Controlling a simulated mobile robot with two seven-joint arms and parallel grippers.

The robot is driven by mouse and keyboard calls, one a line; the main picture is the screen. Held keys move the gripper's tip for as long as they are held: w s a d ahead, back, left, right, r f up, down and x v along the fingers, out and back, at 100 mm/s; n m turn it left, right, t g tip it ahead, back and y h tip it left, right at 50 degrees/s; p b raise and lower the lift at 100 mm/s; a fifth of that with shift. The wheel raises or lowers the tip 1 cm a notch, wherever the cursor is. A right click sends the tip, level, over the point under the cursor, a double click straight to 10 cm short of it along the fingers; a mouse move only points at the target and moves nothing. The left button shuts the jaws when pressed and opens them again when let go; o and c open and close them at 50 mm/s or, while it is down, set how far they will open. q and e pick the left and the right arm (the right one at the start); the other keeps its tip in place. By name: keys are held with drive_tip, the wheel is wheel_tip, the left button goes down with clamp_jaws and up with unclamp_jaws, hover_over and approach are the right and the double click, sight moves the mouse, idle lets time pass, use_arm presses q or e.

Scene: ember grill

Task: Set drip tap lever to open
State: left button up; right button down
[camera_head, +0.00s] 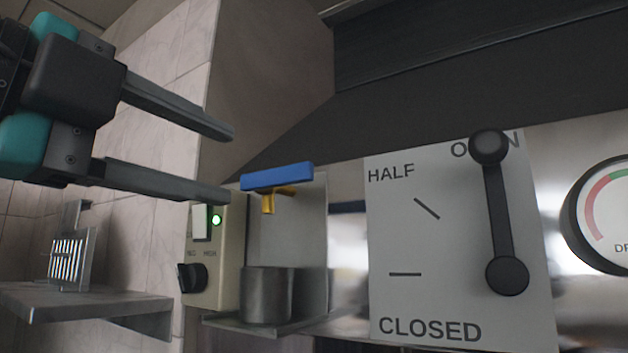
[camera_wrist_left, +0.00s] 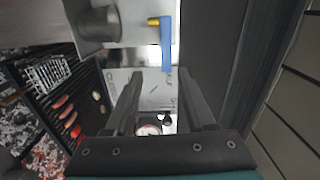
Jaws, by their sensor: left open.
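The tap has a blue bar lever (camera_head: 277,177) on a brass body (camera_head: 269,201), in front of a steel back plate. The bar lies nearly level in the head view. In the left wrist view the blue lever (camera_wrist_left: 166,45) lies beyond my fingertips, its near end close to the right-hand finger. My left gripper (camera_head: 230,167) is open and empty, its fingertips just left of the lever in the head view. I cannot tell if they touch it. A metal cup (camera_head: 267,297) stands below the tap. My right gripper is not in view.
A white panel (camera_head: 400,240) at the right has a black lever (camera_head: 497,215) with its knob over OPEN. A round gauge (camera_head: 606,215) is beside it. A control box (camera_head: 211,258) with a green light and black knob adjoins the tap. A dark hood (camera_head: 470,90) hangs above.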

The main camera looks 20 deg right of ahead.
sight(298, 175)
use_arm(q)
drive_tip(key=shift+m, duration=0.3)
drive_tip(key=p+x, duration=0.1)
drive_tip(key=x, duration=0.3)
drive_tip(key=p+x, duration=0.1)
drive_tip(key=x, duration=0.4)
drive_tip(key=s+r+p+x, duration=0.1)
drive_tip(key=x, duration=0.4)
drive_tip(key=shift+w+d+p, duration=0.2)
drive_tip(key=shift+d+p, duration=0.2)
drive_tip(key=shift+d, duration=0.1)
clamp_jaws()
idle(0.5)
